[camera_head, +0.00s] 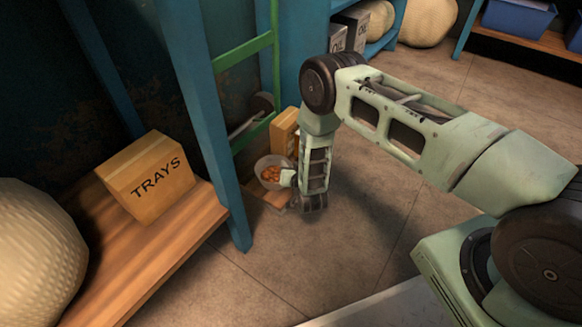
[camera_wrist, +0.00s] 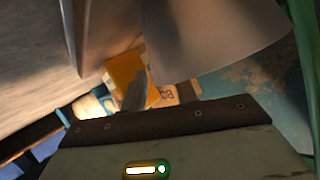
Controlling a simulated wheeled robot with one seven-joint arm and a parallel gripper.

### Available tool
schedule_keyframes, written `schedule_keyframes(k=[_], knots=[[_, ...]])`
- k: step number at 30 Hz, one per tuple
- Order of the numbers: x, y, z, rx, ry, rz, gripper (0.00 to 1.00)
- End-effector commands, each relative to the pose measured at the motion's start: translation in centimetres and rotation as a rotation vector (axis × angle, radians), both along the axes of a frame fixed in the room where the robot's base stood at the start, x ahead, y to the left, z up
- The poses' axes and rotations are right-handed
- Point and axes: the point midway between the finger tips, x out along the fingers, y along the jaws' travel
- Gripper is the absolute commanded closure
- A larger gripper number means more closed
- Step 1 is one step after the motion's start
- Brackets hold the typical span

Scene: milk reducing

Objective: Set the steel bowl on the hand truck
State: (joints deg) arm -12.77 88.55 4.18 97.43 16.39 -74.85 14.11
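The steel bowl (camera_head: 262,163), with several orange-brown round things in it, is left of my gripper (camera_head: 289,178) in the head view. My gripper appears shut on the bowl's near side; the fingertips are small and partly hidden. In the wrist view the bowl's grey wall (camera_wrist: 215,30) fills the upper middle, and a finger (camera_wrist: 136,92) meets its lower edge. The green hand truck (camera_head: 243,55) stands upright behind the bowl, with its dark wheel (camera_head: 263,103) showing. The bowl is in front of its lower part; I cannot tell whether it touches the base.
A blue post (camera_head: 205,110) rises close on the left, by a wooden shelf (camera_head: 155,255) with a TRAYS box (camera_head: 150,178). Floor to the right (camera_head: 385,215) is clear.

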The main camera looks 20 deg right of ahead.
Motion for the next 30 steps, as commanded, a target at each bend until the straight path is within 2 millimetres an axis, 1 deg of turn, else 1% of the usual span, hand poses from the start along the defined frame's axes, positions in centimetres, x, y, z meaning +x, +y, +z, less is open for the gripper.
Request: schedule_keyframes(k=[5, 12, 15, 18, 21, 24, 30], knots=[[-2.1, 0.1, 1.3, 0.0, 0.003, 0.001, 0.7], [-6.9, 0.3, 3.3, -0.001, 0.005, 0.001, 0.7], [-8.6, 0.4, 3.9, 0.0, 0.004, 0.001, 0.7], [-9.9, 0.5, 4.3, 0.0, 0.003, 0.001, 0.7], [-10.7, 0.5, 4.5, 0.0, 0.002, 0.001, 0.7], [-11.1, 0.5, 4.6, 0.0, 0.0, 0.0, 0.7], [-11.1, 0.5, 4.5, 0.0, 0.0, 0.0, 0.7]])
